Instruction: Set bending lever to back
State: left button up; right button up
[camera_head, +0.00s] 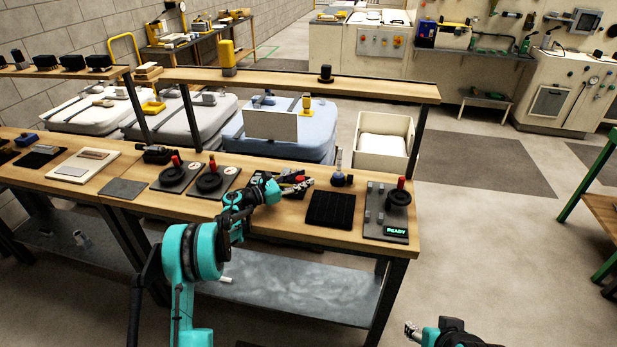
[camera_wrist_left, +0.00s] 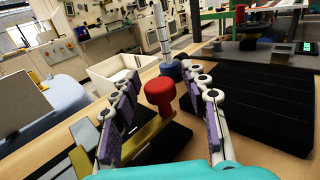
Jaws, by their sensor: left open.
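The lever has a red knob (camera_wrist_left: 160,92) on a yellow-brown arm (camera_wrist_left: 150,135), with dark parts around its base, in the left wrist view. In the head view the red knob (camera_head: 300,179) is small and partly covered by my gripper. My left gripper (camera_wrist_left: 159,79) is open, with one finger on each side of the knob; gaps show on both sides, so it does not appear gripped. In the head view my left gripper (camera_head: 302,184) is low over the bench at the lever. My right gripper (camera_head: 412,331) is at the bottom edge, away from the bench; its jaws are unclear.
A ribbed black mat (camera_head: 331,208) lies right of the lever. A panel (camera_head: 372,226) with a red-knobbed lever and a green READY display stands at the bench's right end. Two black dials (camera_head: 209,182) with red knobs are to the left. A shelf (camera_head: 290,84) runs above the back.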

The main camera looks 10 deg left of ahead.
pick_arm(q)
jog(key=v, duration=0.9)
notch_tip(320, 180, up, 23)
jog(key=s+a+n+t+y, duration=0.15)
jog(key=n+t+y, duration=0.7)
jog(key=n, duration=0.95)
jog(key=s+a+r+n+y, duration=0.2)
jog(key=s+n+y, duration=0.35)
jog(key=n, duration=0.25)
jog(key=s+d+f+n+g, duration=0.3)
jog(key=s+f+n, duration=0.3)
jog(key=s, duration=0.5)
jog(key=s+d+f+n+g, duration=0.4)
jog(key=s+f+n+g, duration=0.2)
jog(key=s+f, duration=0.3)
jog(key=s+d+f+n+g, duration=0.3)
jog(key=s+f+n, duration=0.4)
jog(key=s, duration=0.7)
jog(key=shift+s+d+f+n+g+h, duration=0.25)
jog(key=shift+s+f+n+g+h, duration=0.1)
jog(key=shift+f+g, duration=0.3)
jog(key=shift+r, duration=0.15)
